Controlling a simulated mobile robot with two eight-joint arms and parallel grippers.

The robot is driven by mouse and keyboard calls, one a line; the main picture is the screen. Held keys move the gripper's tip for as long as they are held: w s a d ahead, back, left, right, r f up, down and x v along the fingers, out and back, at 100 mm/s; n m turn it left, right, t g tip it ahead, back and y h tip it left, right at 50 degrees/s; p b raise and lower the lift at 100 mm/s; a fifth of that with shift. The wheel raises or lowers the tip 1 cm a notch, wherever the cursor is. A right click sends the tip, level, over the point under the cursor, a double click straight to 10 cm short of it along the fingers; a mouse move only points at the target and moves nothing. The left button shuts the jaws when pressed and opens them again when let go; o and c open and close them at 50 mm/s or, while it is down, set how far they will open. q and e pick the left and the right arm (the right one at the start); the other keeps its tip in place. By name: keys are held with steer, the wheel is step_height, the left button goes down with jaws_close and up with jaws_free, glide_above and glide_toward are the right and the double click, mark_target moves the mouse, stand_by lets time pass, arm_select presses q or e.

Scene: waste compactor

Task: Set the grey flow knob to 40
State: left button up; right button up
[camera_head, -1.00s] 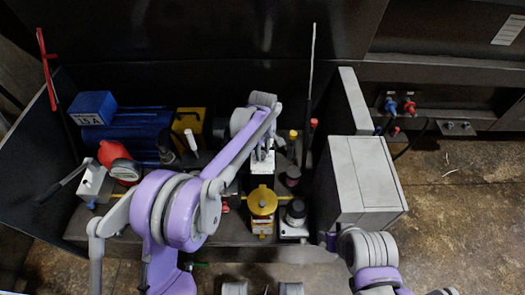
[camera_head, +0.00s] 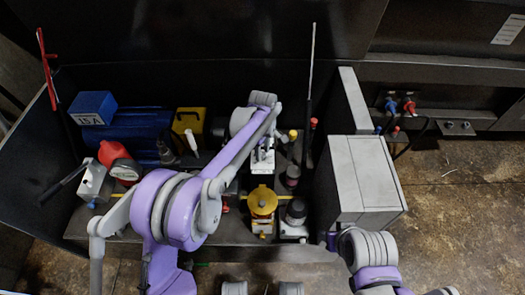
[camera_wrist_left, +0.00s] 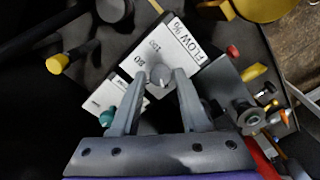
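The grey flow knob (camera_wrist_left: 159,75) sits on a white plate (camera_wrist_left: 176,50) marked "FLOW %" in the left wrist view. Printed numbers around it are partly readable; one looks like 80. I cannot read the knob's setting. My left gripper (camera_wrist_left: 159,73) has one finger on each side of the knob. The fingers stand apart, with small gaps seeming to show beside the knob. In the head view, the white plate (camera_head: 262,166) is below the end of my left arm, and the knob is mostly hidden there. My right gripper is not in view.
A yellow round valve handle (camera_head: 262,201) and a black knob (camera_head: 296,211) stand in front of the plate. A grey cabinet (camera_head: 362,180) is to the right. Yellow (camera_wrist_left: 58,63) and teal (camera_wrist_left: 107,115) caps flank the plate.

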arm_select(q)
steer(key=shift+o, duration=1.1)
step_height(320, 180, up, 11)
steer(key=p, duration=0.1)
